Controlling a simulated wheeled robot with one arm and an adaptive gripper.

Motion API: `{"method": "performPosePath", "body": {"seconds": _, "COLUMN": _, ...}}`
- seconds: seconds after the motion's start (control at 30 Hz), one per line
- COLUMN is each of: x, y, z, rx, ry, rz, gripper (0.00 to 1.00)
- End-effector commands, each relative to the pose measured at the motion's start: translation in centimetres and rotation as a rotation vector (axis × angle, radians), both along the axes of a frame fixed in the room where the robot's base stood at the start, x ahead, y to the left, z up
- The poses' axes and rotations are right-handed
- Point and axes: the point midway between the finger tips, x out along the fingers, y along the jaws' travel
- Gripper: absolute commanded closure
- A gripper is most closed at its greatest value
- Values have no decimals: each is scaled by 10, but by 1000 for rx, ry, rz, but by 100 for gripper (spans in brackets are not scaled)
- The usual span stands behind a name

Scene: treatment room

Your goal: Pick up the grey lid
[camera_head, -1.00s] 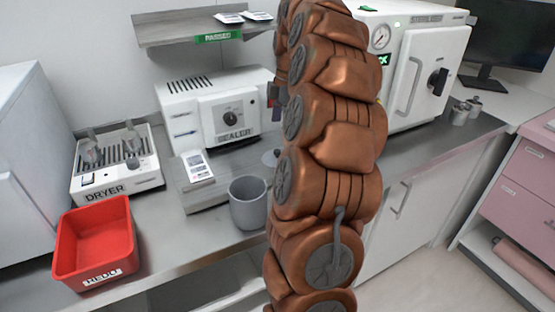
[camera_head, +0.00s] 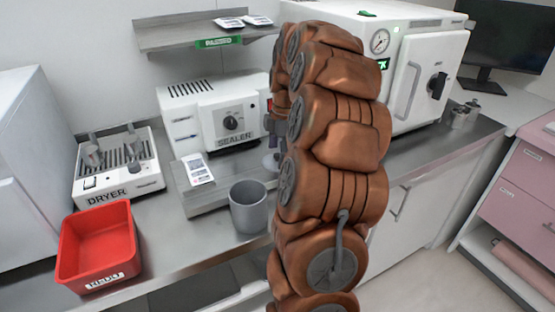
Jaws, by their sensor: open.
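The grey lid (camera_head: 270,162) lies on the counter just behind the grey cup (camera_head: 248,207), in front of the sealer. Its right part is hidden by my copper-coloured arm. My gripper (camera_head: 274,140) shows only in part at the left edge of my arm, low and just above the lid. It is open. Its fingertips are mostly hidden, and I cannot tell whether they touch the lid. The cup stands upright with an open top.
The white sealer (camera_head: 212,112) stands behind the lid. A red bin (camera_head: 98,246) and the dryer (camera_head: 118,167) are on the left. A white steriliser (camera_head: 420,80) and small metal canisters (camera_head: 460,117) are on the right. A shelf (camera_head: 195,35) hangs above.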

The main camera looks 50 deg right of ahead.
Motion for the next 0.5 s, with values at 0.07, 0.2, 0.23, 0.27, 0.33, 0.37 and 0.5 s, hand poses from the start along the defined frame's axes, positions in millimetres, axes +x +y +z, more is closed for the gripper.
{"method": "performPosePath", "body": {"seconds": 0.07, "x": 0, "y": 0, "z": -2, "rx": 1, "ry": 1, "rz": 0, "gripper": 8}}
{"method": "performPosePath", "body": {"seconds": 0.2, "x": 0, "y": 0, "z": -1, "rx": -1, "ry": -1, "rz": 0, "gripper": 8}}
{"method": "performPosePath", "body": {"seconds": 0.23, "x": 0, "y": 0, "z": -1, "rx": -1, "ry": -1, "rz": 0, "gripper": 9}}
{"method": "performPosePath", "body": {"seconds": 0.27, "x": 0, "y": 0, "z": -1, "rx": -1, "ry": -1, "rz": 0, "gripper": 12}}
{"method": "performPosePath", "body": {"seconds": 0.33, "x": 0, "y": 0, "z": -1, "rx": -1, "ry": -1, "rz": 0, "gripper": 19}}
{"method": "performPosePath", "body": {"seconds": 0.37, "x": 0, "y": 0, "z": -1, "rx": -1, "ry": -1, "rz": 0, "gripper": 22}}
{"method": "performPosePath", "body": {"seconds": 0.5, "x": 0, "y": 0, "z": -1, "rx": -1, "ry": -1, "rz": 0, "gripper": 37}}
